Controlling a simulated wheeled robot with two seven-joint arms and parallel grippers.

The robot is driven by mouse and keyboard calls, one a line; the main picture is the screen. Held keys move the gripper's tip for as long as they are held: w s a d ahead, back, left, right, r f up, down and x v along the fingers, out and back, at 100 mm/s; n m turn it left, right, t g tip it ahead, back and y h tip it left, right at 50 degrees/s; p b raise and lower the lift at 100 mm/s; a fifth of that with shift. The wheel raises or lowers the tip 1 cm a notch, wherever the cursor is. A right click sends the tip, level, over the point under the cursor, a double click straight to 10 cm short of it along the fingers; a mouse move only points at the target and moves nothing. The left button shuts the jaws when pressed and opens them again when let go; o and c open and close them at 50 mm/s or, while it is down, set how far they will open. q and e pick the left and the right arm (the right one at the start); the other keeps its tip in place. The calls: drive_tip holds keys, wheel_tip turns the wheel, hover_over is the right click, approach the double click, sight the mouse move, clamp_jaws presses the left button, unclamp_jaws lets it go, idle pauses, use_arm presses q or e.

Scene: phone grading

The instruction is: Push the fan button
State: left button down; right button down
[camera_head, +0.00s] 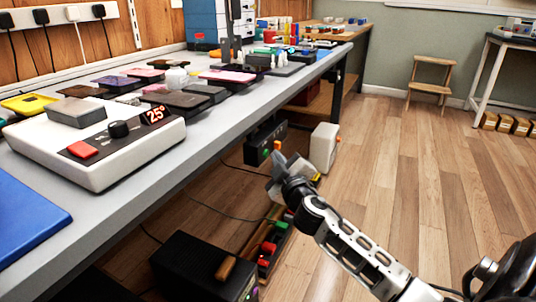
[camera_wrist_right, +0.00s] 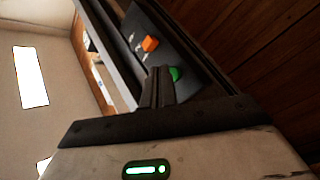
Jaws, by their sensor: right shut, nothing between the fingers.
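A black box (camera_head: 262,136) sits under the workbench edge. Its panel (camera_wrist_right: 172,42) fills the upper middle of the right wrist view. The panel carries an orange control (camera_wrist_right: 150,44) and a round green button (camera_wrist_right: 174,73). No readable label shows which one is the fan button. My right gripper (camera_head: 277,157) is shut and empty in front of the box. In the right wrist view its fingertips (camera_wrist_right: 161,70) overlap the left edge of the green button and partly hide it. I cannot tell whether they touch it. My left gripper is not in view.
The grey workbench (camera_head: 225,122) with phones and a white heating device (camera_head: 120,165) lies above and left. A white box (camera_head: 324,147) stands right of the gripper. A dark box (camera_head: 200,268) and coloured items (camera_head: 268,247) sit below.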

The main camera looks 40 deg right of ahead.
drive_tip(key=shift+w+a, duration=0.15)
drive_tip(key=shift+w, duration=0.2)
idle(0.3)
drive_tip(key=shift+s+d, duration=0.4)
drive_tip(key=shift+s, duration=0.4)
drive_tip(key=s+d, duration=0.1)
drive_tip(key=s, duration=0.2)
drive_tip(key=s+d, duration=0.1)
drive_tip(key=s, duration=0.1)
drive_tip(key=shift+s+d+p, duration=0.15)
drive_tip(key=shift+d+p, duration=0.2)
idle(0.4)
